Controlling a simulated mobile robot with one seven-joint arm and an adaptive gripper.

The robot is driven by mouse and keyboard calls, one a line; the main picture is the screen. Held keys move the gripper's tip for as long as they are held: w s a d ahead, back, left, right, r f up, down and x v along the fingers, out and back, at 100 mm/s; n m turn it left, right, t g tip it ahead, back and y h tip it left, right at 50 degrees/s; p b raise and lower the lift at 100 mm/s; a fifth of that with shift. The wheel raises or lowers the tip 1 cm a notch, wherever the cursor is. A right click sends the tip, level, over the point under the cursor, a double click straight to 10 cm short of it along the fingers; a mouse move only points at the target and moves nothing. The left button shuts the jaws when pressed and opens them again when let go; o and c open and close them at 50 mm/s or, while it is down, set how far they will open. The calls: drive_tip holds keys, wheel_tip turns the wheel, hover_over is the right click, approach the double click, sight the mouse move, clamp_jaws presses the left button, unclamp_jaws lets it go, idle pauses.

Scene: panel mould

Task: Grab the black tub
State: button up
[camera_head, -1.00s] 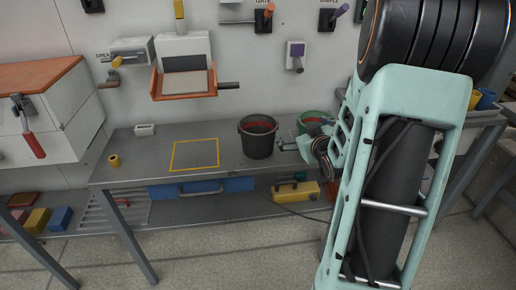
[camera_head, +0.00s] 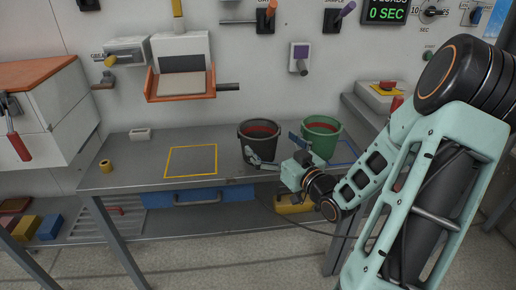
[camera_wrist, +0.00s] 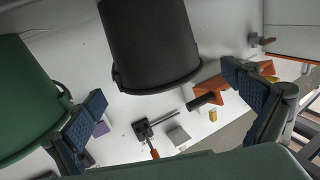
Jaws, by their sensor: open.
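The black tub (camera_head: 258,140) stands upright on the grey bench, with something red inside. My gripper (camera_head: 275,150) is open at the tub's right side. One finger reaches across the tub's lower front, and the other points up between it and the green tub. In the wrist view the black tub (camera_wrist: 155,45) fills the upper middle, and my gripper's fingers (camera_wrist: 165,95) are spread wide to either side in the picture. I cannot tell whether a finger touches the tub.
A green tub (camera_head: 322,140) stands close on the right, and shows large at the left in the wrist view (camera_wrist: 25,90). A yellow outlined square (camera_head: 191,175) on the bench is empty. A yellow roll (camera_head: 105,166) and a small pale block (camera_head: 140,134) lie farther left.

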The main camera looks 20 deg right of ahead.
sight(250, 124)
drive_tip(key=w, duration=0.2)
drive_tip(key=w+b, duration=0.1)
drive_tip(key=w, duration=0.4)
drive_tip(key=shift+a+f+b, duration=0.15)
drive_tip(key=shift+a+b, duration=0.15)
drive_tip(key=c, duration=1.7)
